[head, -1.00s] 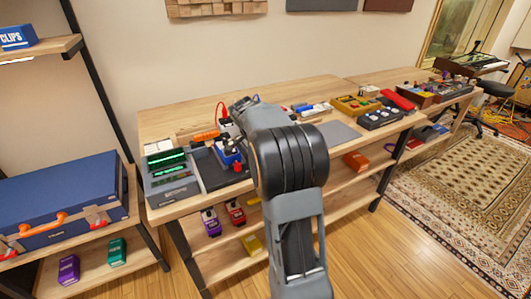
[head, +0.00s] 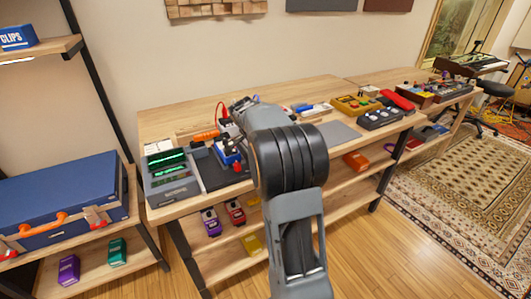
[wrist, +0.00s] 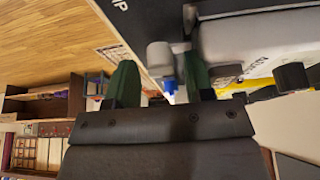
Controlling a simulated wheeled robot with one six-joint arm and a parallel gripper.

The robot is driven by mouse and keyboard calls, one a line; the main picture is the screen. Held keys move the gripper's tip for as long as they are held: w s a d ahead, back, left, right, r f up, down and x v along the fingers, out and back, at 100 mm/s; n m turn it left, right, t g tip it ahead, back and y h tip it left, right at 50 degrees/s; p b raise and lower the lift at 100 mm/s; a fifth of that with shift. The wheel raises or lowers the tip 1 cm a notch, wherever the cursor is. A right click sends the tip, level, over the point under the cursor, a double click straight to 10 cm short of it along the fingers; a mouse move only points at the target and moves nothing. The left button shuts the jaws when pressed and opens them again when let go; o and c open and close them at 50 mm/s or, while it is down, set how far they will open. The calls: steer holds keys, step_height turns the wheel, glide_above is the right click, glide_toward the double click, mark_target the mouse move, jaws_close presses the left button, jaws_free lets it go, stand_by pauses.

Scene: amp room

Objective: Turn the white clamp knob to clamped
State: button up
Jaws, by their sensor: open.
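In the wrist view, a pale whitish knob-like part (wrist: 160,55), likely the white clamp knob, shows between the two green fingers of my gripper (wrist: 159,68). My gripper is open. The fingers stand on either side of the part; I cannot tell whether either touches it. A small blue piece (wrist: 169,86) shows just below it in the picture. In the head view, a blue fixture (head: 228,154) with a red part (head: 237,167) sits on a dark mat (head: 212,176) on the bench. My arm hides much of that spot, and the knob cannot be made out there.
A grey instrument with green displays (head: 168,175) stands left of the mat. An orange-handled tool (head: 205,135) lies behind it. Pedals and boxes (head: 365,108) crowd the bench to the right. A grey pad (head: 338,134) lies bare. A blue case (head: 60,195) stands at left.

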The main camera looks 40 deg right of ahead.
steer(key=shift+r, duration=0.15)
steer(key=p+v, duration=0.4)
steer(key=v, duration=0.3)
steer(key=shift+r+p, duration=0.35)
steer(key=shift+p, duration=0.05)
steer(key=shift+a, duration=0.15)
